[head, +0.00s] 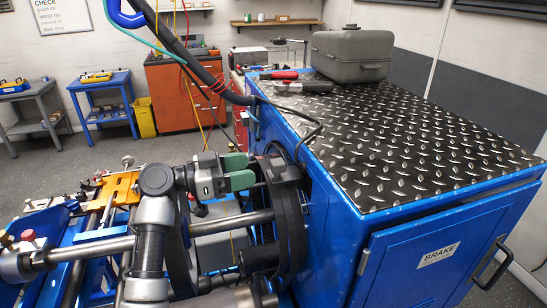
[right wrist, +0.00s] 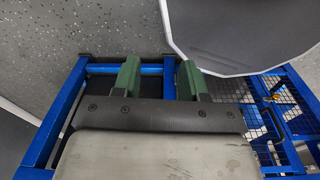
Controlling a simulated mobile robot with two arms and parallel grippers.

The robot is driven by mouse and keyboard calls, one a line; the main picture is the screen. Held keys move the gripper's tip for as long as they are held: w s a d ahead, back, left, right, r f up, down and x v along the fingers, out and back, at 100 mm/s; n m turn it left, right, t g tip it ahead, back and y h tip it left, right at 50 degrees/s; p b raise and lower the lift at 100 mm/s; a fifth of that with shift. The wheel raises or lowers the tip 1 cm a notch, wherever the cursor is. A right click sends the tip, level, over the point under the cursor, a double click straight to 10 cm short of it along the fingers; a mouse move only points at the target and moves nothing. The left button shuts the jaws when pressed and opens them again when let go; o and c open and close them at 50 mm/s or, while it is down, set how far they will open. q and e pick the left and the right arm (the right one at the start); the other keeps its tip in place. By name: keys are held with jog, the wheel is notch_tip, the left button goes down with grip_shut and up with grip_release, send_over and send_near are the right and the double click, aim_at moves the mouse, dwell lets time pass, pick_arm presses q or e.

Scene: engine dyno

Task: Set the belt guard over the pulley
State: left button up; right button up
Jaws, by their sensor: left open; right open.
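Black round rings (head: 290,225) stand around a steel shaft (head: 232,222) beside the blue brake cabinet. I cannot tell which of these dark parts is the pulley and which, if any, is the belt guard. My left gripper (head: 242,172), with green fingers, is open next to the upper part of the rings, on their left. I see nothing clearly held between its fingers, and cannot tell whether they touch the dark part. In the right wrist view my right gripper (right wrist: 158,78) is open and empty, above a blue frame (right wrist: 62,112).
The blue brake cabinet (head: 430,235) fills the right, with a grey case (head: 350,55) and red-handled tools (head: 280,75) on its tread-plate top. A black cable (head: 195,65) hangs behind my left gripper.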

aim_at(271, 164)
pick_arm(q)
jog(key=p+x, duration=0.1)
jog(key=x, duration=0.5)
jog(key=shift+w+d+r, duration=0.1)
jog(key=shift+d, duration=0.1)
jog(key=shift+w+d+p, duration=0.2)
jog(key=shift+d+p, duration=0.1)
jog(key=shift+d, duration=0.5)
pick_arm(e)
jog(key=shift+w+a+r, duration=0.2)
jog(key=shift+w+r, duration=0.15)
jog(key=shift+r, duration=0.2)
jog(key=shift+w+a+r, duration=0.15)
jog(key=shift+w+r, duration=0.2)
jog(key=shift+r, duration=0.2)
jog(key=shift+a, duration=0.1)
